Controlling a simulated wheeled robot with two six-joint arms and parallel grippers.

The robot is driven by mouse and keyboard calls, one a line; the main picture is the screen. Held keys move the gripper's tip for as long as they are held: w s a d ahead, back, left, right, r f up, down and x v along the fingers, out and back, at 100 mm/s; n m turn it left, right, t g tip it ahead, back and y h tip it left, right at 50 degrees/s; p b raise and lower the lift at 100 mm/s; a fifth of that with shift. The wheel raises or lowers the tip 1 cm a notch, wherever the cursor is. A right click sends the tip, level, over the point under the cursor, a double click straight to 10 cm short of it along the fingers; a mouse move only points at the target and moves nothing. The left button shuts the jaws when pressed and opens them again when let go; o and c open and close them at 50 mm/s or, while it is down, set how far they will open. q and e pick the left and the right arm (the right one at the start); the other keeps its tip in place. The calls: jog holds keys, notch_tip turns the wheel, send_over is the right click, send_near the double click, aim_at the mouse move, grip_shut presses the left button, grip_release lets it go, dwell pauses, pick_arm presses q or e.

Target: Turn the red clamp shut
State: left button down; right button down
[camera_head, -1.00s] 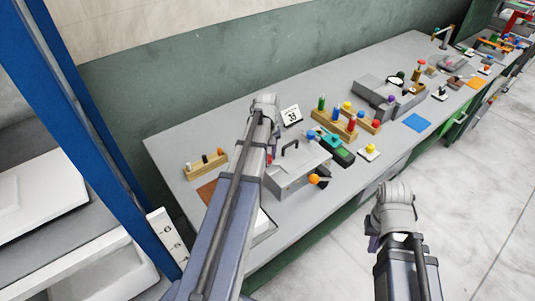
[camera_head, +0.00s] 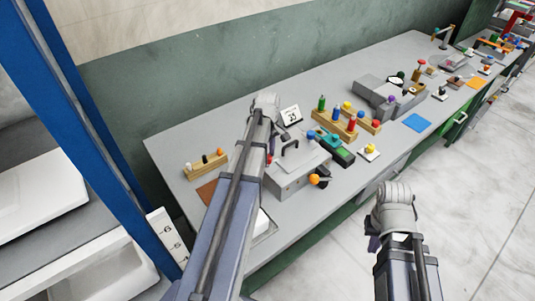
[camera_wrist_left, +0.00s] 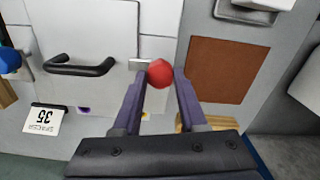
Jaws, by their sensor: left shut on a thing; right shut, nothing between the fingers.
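The red clamp shows as a round red knob (camera_wrist_left: 160,73) beside a small metal plate at the edge of the grey press box (camera_wrist_left: 98,28). My left gripper (camera_wrist_left: 158,82) is shut on this knob, with one purple finger on each side. In the head view, a bit of the red knob (camera_head: 269,159) shows beside my left arm, at the left side of the press box (camera_head: 290,178). My left fingers are hidden there behind the arm. My right gripper (camera_head: 373,242) is shut and empty, over the floor in front of the bench.
The press box has a black handle (camera_head: 290,146) and an orange knob (camera_head: 314,179). A number card (camera_head: 291,115) stands behind it. Wooden peg racks stand left (camera_head: 206,164) and right (camera_head: 335,124). A brown mat (camera_wrist_left: 228,69) lies beside the box. A blue post (camera_head: 90,130) rises at left.

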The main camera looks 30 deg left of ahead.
aim_at(268, 157)
dwell(0.4)
pick_arm(q)
jog(key=shift+c, duration=2.2)
grip_release()
jog(key=shift+r, duration=0.1)
notch_tip(268, 157, up, 8)
jog(key=p, duration=0.8)
jog(key=shift+f, duration=0.2)
